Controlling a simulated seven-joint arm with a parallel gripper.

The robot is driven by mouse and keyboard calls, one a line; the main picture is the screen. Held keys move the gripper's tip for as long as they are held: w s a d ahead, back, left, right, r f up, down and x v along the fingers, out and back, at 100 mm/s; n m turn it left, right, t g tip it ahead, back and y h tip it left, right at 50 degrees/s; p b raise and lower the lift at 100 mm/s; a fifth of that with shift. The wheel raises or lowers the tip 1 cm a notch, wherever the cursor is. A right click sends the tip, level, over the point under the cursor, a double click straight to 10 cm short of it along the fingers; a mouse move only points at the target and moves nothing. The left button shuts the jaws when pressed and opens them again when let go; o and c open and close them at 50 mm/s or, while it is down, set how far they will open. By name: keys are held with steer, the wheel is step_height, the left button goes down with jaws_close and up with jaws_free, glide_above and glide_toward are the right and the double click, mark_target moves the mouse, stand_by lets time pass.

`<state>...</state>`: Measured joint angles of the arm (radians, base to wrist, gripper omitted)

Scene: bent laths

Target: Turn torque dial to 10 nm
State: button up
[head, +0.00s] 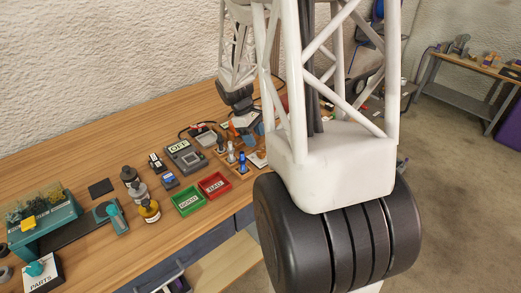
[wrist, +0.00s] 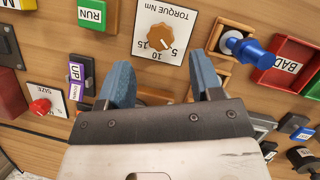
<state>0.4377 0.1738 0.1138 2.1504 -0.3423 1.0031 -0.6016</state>
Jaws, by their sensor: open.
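The torque dial (wrist: 159,37) is an orange-brown scalloped knob on a white plate marked "TORQUE Nm". It shows upside down at the top middle of the wrist view. Marks 15, 10 and 5 show around the knob; I cannot tell for certain which mark it points at. My gripper (wrist: 161,76) is open, with its two blue fingers apart and nothing between them. In the picture the dial lies just beyond the gap between the fingertips, and the fingers do not appear to touch it. In the head view the dial cannot be made out behind my arm.
Near the dial are a green RUN block (wrist: 93,14), a purple UP/DOWN switch (wrist: 78,76), a red SIZE knob (wrist: 40,106) and a blue peg (wrist: 250,50) in a wooden holder. Red BAD (head: 214,186) and green GOOD (head: 187,201) trays stand by the table's front edge.

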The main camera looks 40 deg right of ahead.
mark_target(261, 151)
steer(key=shift+x, duration=3)
steer(key=c, duration=0.9)
steer(key=shift+m, duration=0.3)
steer(key=m+y, duration=0.2)
steer(key=m, duration=0.2)
steer(key=shift+d+g, duration=0.1)
steer(key=shift+g, duration=0.2)
steer(key=m+y, duration=0.1)
steer(key=m, duration=0.4)
steer(key=shift+y, duration=0.4)
steer(key=shift+t, duration=0.4)
